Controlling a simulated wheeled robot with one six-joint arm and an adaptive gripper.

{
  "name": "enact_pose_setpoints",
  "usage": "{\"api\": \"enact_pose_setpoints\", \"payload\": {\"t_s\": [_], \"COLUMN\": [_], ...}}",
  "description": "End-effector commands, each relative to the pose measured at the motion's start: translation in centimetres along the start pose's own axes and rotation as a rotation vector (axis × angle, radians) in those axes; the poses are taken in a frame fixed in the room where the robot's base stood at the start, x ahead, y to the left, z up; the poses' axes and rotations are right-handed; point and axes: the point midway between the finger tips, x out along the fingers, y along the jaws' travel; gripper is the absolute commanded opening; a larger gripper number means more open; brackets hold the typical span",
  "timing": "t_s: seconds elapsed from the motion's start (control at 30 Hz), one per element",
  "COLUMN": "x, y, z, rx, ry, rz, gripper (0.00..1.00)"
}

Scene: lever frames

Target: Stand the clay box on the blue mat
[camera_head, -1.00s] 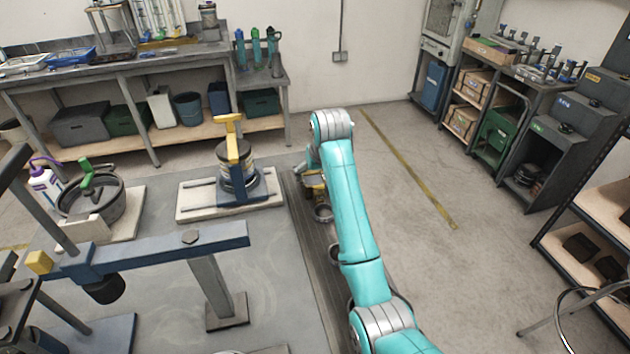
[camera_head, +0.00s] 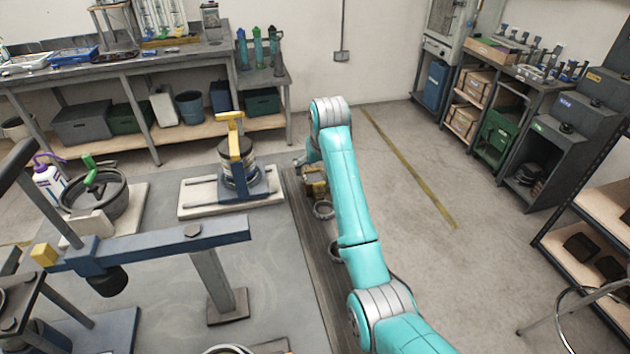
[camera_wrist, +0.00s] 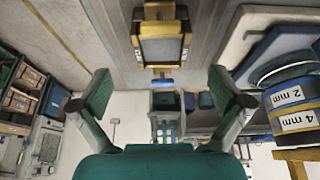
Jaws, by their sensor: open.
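My gripper (camera_wrist: 159,84) is open in the wrist view, its two fingers wide apart with nothing between them. In the head view its end is mostly hidden behind my teal arm, above the bench's right edge. A yellow-framed item with a grey face (camera_wrist: 160,48) lies ahead of the fingers, apart from them. A yellow piece (camera_head: 315,183) shows beside my arm in the head view, probably the same item. I cannot make out a clay box or a blue mat for certain in either view.
A blue lever frame (camera_head: 165,245) stands on the grey bench (camera_head: 270,240). A sieve stack (camera_head: 238,165) and a black pot with a green handle (camera_head: 100,195) stand behind it on pale boards. The floor (camera_head: 440,260) right of my arm is clear.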

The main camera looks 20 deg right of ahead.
Motion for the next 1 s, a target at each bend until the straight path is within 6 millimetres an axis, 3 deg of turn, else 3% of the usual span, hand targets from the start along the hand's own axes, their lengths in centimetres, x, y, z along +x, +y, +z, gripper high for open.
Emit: {"api": "enact_pose_setpoints", "payload": {"t_s": [0.27, 0.6, 0.9, 1.0], "x": [2.1, 6.3, 6.7, 6.7], "y": [-0.1, -0.2, -0.2, -0.2], "z": [0.1, 0.2, 0.2, 0.2], "rx": [0.000, 0.000, 0.000, 0.000], "ry": [-0.002, -0.001, 0.000, 0.000], "rz": [0.000, 0.000, 0.000, 0.000], "gripper": [1.00, 1.00, 1.00, 0.78]}}
